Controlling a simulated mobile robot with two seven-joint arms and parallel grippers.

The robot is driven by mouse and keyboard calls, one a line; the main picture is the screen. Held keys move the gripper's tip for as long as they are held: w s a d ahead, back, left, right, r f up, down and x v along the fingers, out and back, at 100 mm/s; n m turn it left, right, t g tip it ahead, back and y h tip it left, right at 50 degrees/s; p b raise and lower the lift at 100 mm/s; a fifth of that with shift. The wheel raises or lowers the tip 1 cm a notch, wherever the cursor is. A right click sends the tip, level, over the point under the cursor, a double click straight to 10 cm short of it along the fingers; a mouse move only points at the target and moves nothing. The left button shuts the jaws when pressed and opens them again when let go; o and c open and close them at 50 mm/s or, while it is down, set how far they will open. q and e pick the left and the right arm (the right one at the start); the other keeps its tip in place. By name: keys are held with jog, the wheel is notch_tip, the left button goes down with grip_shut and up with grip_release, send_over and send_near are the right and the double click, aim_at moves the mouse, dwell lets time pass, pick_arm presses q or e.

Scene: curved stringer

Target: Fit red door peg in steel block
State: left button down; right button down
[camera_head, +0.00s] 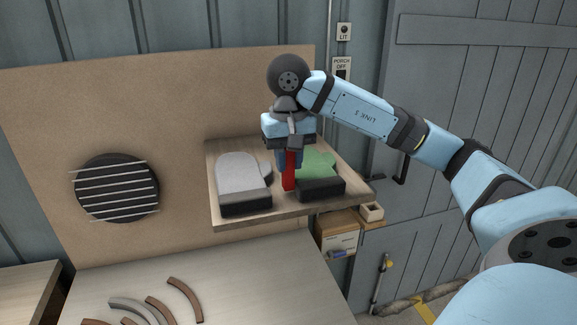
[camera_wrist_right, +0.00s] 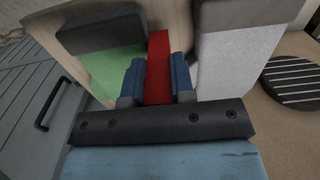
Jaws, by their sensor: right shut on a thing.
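My right gripper (camera_head: 290,160) points down over a wooden shelf and is shut on the red door peg (camera_head: 289,178). The peg is a long red bar, roughly upright, its lower end near the shelf's front part; I cannot tell if it touches the shelf. In the right wrist view the red peg (camera_wrist_right: 159,62) runs between the two blue fingers (camera_wrist_right: 158,80), its upper part hidden by them. I cannot make out a steel block in either view. My left gripper is out of view.
On the shelf (camera_head: 262,214) a grey mitt-like thing (camera_head: 243,172) lies left of the peg and a green one (camera_head: 318,166) right, close on both sides. A round black grille (camera_head: 117,188) is on the board behind.

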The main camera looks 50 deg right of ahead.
jog(key=shift+f, duration=0.6)
jog(key=shift+f, duration=0.2)
jog(key=c, duration=1)
grip_release()
jog(key=shift+o, duration=0.2)
jog(key=shift+r, duration=0.1)
